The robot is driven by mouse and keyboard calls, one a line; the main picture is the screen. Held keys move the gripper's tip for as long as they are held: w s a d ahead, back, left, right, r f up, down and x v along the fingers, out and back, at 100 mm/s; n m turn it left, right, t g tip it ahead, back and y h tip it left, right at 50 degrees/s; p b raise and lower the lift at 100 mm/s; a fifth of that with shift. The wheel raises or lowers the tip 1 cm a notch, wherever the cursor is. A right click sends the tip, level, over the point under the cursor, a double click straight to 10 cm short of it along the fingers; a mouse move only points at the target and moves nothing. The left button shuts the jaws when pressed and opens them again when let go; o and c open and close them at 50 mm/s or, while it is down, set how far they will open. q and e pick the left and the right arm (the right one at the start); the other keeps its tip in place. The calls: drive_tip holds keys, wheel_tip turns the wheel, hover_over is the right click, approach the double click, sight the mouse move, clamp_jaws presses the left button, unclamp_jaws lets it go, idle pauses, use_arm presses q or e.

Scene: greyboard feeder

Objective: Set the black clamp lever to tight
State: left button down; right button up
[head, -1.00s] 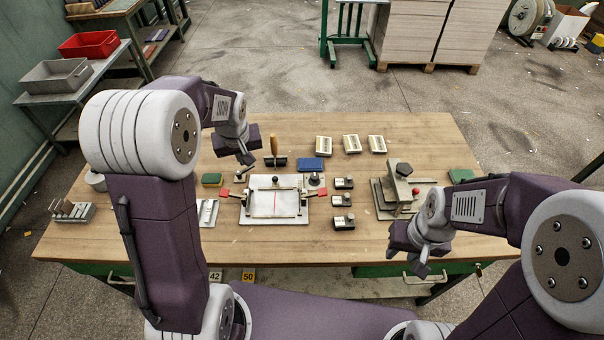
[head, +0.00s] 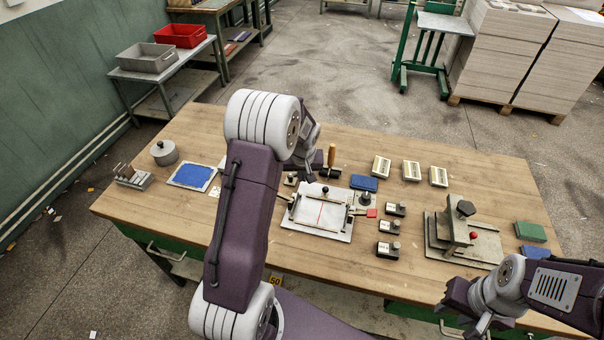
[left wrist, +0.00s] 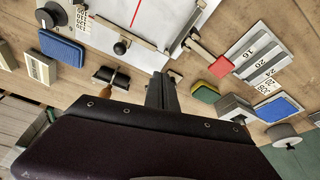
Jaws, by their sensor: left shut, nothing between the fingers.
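A black ball knob (head: 325,190) stands at the back edge of a white plate fixture (head: 318,222); it also shows in the left wrist view (left wrist: 121,47). A small metal piece with a dark knob (head: 291,179) sits at the fixture's back left, beside my left gripper. I cannot tell for sure which of these is the clamp lever, or its setting. My left gripper (head: 309,180) is shut and empty above the fixture's back left corner; its fingers (left wrist: 161,88) show dark in the left wrist view. My right gripper (head: 470,326) hangs at the bench's front right, its opening unclear.
A grey press (head: 452,225) with a black top knob and red ball stands right. Black blocks (head: 390,250) line the fixture's right side. A wooden-handled tool (head: 331,160) and a blue pad (head: 364,184) lie behind it.

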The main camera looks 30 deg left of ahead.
sight(302, 185)
use_arm(q)
drive_tip(key=x, duration=0.4)
drive_tip(key=shift+d, duration=0.1)
drive_tip(key=w+a, duration=0.1)
drive_tip(key=w+a+f+p, duration=0.1)
drive_tip(key=w, duration=0.1)
drive_tip(key=shift+w+a, duration=0.1)
drive_tip(key=shift+w, duration=0.15)
